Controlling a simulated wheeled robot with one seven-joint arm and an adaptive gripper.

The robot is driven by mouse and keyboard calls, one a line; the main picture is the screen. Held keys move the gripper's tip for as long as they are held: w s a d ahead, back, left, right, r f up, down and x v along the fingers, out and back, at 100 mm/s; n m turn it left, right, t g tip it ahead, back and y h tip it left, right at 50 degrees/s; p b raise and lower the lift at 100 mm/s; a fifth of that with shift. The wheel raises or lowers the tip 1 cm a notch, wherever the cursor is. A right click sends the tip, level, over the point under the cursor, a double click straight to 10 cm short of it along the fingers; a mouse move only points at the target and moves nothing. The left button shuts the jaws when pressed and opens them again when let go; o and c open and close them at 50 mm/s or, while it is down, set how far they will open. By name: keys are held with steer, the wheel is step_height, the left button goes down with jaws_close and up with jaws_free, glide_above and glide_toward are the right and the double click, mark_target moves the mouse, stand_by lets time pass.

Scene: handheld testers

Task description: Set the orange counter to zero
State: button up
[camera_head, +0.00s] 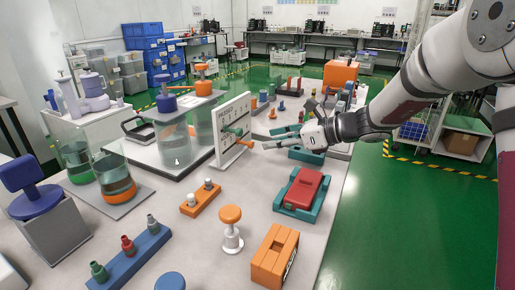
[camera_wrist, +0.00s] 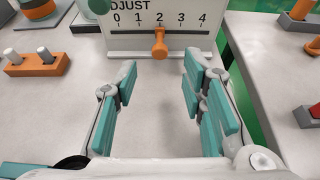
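The orange counter is a small orange knob (camera_wrist: 159,45) on a slot in a white upright panel (camera_wrist: 125,42) marked "ADJUST" with 0 to 4. It stands below the 2 in the wrist view. In the head view the orange knob (camera_head: 245,144) sticks out of the panel (camera_head: 232,152). My gripper (camera_wrist: 160,85) is open and empty, with teal pads apart on either side of the knob's line. The knob lies beyond the fingertips, apart from them. In the head view my gripper (camera_head: 270,145) is just right of the panel.
A red box in a teal tray (camera_head: 279,206) stands to the right.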

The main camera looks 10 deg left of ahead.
mark_target(253, 144)
steer(key=b+x, duration=0.1)
steer(key=x, duration=0.5)
jaws_close()
steer(key=shift+s, duration=0.1)
